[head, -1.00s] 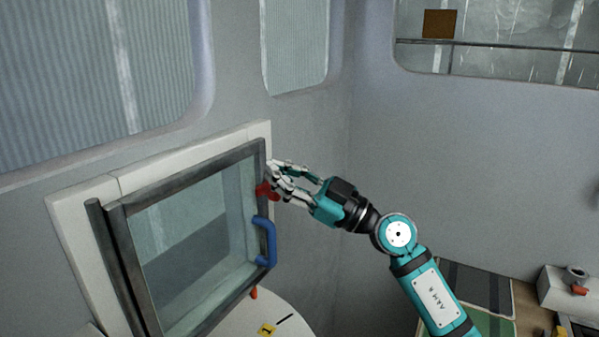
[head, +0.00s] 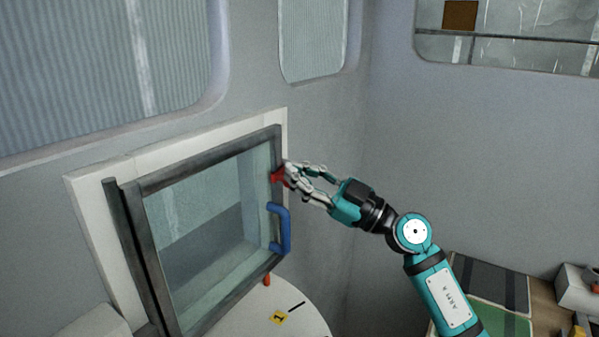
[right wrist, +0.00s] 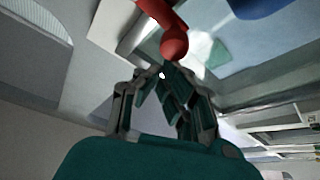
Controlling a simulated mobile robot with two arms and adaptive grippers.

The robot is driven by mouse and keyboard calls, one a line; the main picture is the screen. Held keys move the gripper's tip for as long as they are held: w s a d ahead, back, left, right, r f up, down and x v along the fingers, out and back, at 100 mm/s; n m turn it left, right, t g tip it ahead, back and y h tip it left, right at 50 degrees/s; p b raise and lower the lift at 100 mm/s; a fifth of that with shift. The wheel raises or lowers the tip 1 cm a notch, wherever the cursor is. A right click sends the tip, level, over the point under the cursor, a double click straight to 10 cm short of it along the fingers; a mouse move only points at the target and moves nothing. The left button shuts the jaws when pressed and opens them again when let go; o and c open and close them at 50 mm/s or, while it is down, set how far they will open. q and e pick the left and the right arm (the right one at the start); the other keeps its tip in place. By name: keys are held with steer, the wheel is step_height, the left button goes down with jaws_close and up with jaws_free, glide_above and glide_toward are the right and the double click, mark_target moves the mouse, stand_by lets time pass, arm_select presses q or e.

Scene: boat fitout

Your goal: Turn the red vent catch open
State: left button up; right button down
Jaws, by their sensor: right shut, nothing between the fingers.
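The red vent catch (head: 278,175) sits on the right side of the dark window frame, above the blue handle (head: 288,230). It also shows at the top of the right wrist view (right wrist: 172,40), just beyond my fingers. My right gripper (head: 287,172) is at the catch, its fingertips partly covering it. In the right wrist view the right gripper (right wrist: 165,78) is shut with nothing between its fingers, and the tips lie close below the catch's rounded end. I cannot tell whether they touch it. My left gripper is not in view.
The framed glass vent window (head: 205,225) stands tilted out from its pale surround (head: 95,195). A small orange-red part (head: 267,280) is below the frame. A round white table (head: 290,318) with a yellow marker (head: 279,317) is underneath. A worktop with dark and green mats (head: 500,318) is lower right.

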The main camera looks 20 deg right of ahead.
steer(key=shift+f+n, duration=0.25)
steer(key=shift+n, duration=0.35)
steer(key=shift+w+d+f+n+g+b, duration=0.1)
steer(key=shift+f+n+g+b, duration=0.3)
steer(key=shift+f+n+g, duration=1)
steer(key=shift+s+f+n+g+b, duration=0.1)
steer(key=shift+f+n+g+b, duration=0.3)
steer(key=shift+n, duration=1.95)
steer(key=shift+w+d+f+n+g+b, duration=0.1)
steer(key=shift+f+n+g+b, duration=0.55)
steer(key=shift+n, duration=1.2)
steer(key=shift+f+g, duration=0.25)
steer(key=shift+p, duration=0.3)
